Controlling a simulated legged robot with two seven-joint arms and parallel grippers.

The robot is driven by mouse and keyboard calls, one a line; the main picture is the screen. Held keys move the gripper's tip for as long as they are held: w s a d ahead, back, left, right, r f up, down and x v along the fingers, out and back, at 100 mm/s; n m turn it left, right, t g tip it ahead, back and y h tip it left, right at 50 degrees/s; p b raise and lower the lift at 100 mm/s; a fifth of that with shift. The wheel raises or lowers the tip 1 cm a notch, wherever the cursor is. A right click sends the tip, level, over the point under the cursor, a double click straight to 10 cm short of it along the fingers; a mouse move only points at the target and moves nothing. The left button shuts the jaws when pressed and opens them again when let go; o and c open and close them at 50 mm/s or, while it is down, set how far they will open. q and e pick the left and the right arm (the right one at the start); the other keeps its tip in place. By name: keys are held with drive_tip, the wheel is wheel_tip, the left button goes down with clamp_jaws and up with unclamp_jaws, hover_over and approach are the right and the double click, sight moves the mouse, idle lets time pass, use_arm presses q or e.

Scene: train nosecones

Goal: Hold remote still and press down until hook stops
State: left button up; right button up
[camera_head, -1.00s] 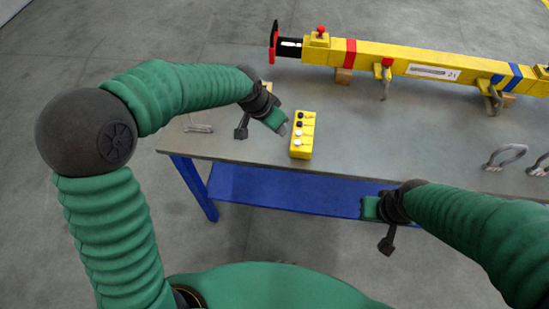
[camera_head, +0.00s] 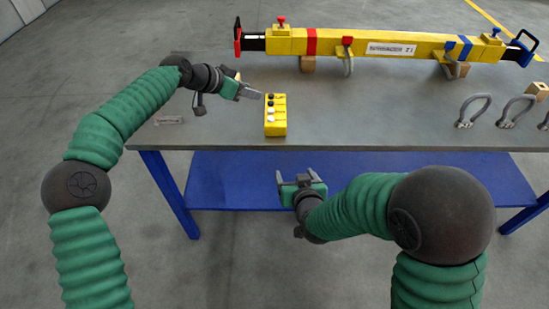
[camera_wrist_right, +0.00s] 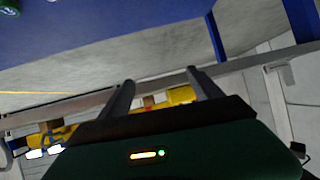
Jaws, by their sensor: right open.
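The yellow remote (camera_head: 275,118) stands on the grey table, with black and white buttons on its face. My left gripper (camera_head: 256,94) is just left of the remote, near its upper part; whether its fingers touch the remote or how far they are apart is not clear. My right gripper (camera_head: 294,178) is open and empty in front of the table edge, below the remote in the head view. Its two fingers (camera_wrist_right: 160,88) show spread in the right wrist view.
The grey table (camera_head: 370,115) has free room right of the remote. Several metal shackles (camera_head: 473,110) stand at the right. A blue shelf (camera_head: 390,170) lies below the tabletop, behind my right gripper. Wooden blocks (camera_head: 307,64) support the beam.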

sight(275, 118)
drive_tip(key=shift+o, duration=1.1)
drive_tip(key=w+a+r+t+h, duration=0.1)
drive_tip(key=w+a+r+t, duration=0.1)
drive_tip(key=a+t, duration=0.3)
drive_tip(key=shift+w+a+r+m, duration=0.2)
drive_tip(key=shift+a+r+m, duration=0.1)
drive_tip(key=shift+r+m, duration=0.15)
drive_tip(key=shift+t+h, duration=0.4)
drive_tip(key=shift+t, duration=0.2)
drive_tip(key=w, duration=1.1)
drive_tip(key=w+r, duration=0.1)
drive_tip(key=w, duration=0.4)
drive_tip(key=shift+w, duration=0.25)
use_arm(q)
drive_tip(key=shift+a, duration=0.15)
use_arm(e)
drive_tip(key=shift+r, duration=0.1)
drive_tip(key=c, duration=1.9)
use_arm(q)
clamp_jaws()
use_arm(e)
drive_tip(key=shift+c, duration=0.2)
